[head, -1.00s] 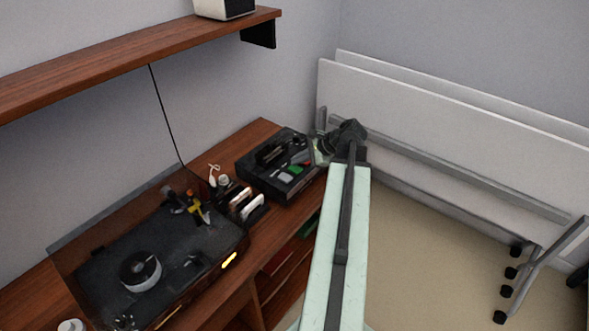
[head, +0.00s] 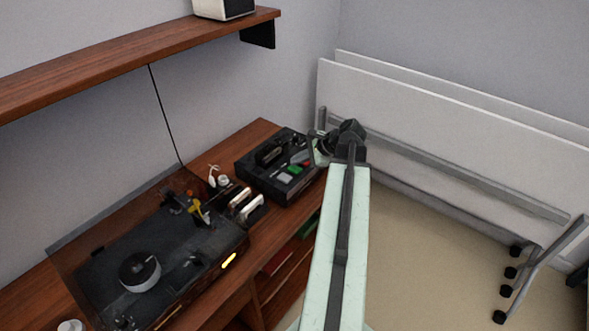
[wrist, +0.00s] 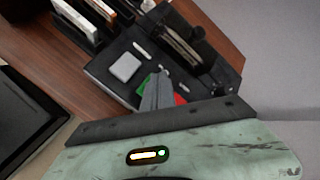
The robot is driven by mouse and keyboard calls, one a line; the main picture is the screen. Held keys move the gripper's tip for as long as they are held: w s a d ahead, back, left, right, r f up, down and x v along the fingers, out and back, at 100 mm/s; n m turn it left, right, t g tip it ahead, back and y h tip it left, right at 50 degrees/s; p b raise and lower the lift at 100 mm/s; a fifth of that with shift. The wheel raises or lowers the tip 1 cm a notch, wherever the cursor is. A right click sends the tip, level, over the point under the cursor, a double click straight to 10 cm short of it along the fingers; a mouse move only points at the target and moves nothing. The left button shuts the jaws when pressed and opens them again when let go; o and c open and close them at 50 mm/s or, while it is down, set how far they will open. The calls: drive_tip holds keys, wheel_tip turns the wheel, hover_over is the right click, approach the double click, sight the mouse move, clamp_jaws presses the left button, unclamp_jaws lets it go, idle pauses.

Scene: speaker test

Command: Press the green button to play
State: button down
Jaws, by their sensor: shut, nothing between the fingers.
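The black player (head: 262,178) sits on the wooden cabinet near its far right end. Its green button (head: 295,169) lies on the top, between a pale grey button and a red one. My gripper (head: 314,161) is at the player's right edge, just right of the green button. In the wrist view, the shut, empty grey fingers (wrist: 152,98) overlap the green button (wrist: 147,82) and partly hide it. The red button (wrist: 180,99) shows to their right and the pale grey button (wrist: 125,67) to their upper left. I cannot tell whether the tips touch the player.
A turntable (head: 90,285) stands on the cabinet at the left. Small upright items (head: 244,207) stand between it and the player. A wooden shelf (head: 130,68) runs along the wall above. Folded white tables (head: 440,125) on wheels stand at the right, over open floor.

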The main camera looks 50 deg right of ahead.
sight(297, 169)
idle(0.3)
drive_tip(key=shift+f+b, duration=0.4)
drive_tip(key=shift+f, duration=0.05)
drive_tip(key=shift+f+b, duration=0.5)
drive_tip(key=shift+b, duration=0.05)
idle(0.4)
drive_tip(key=shift+r, duration=0.1)
drive_tip(key=shift+r+p, duration=0.85)
drive_tip(key=shift+p, duration=0.1)
wheel_tip(297, 169, up, 5)
drive_tip(key=p, duration=0.5)
drive_tip(key=shift+r, duration=0.15)
idle(0.5)
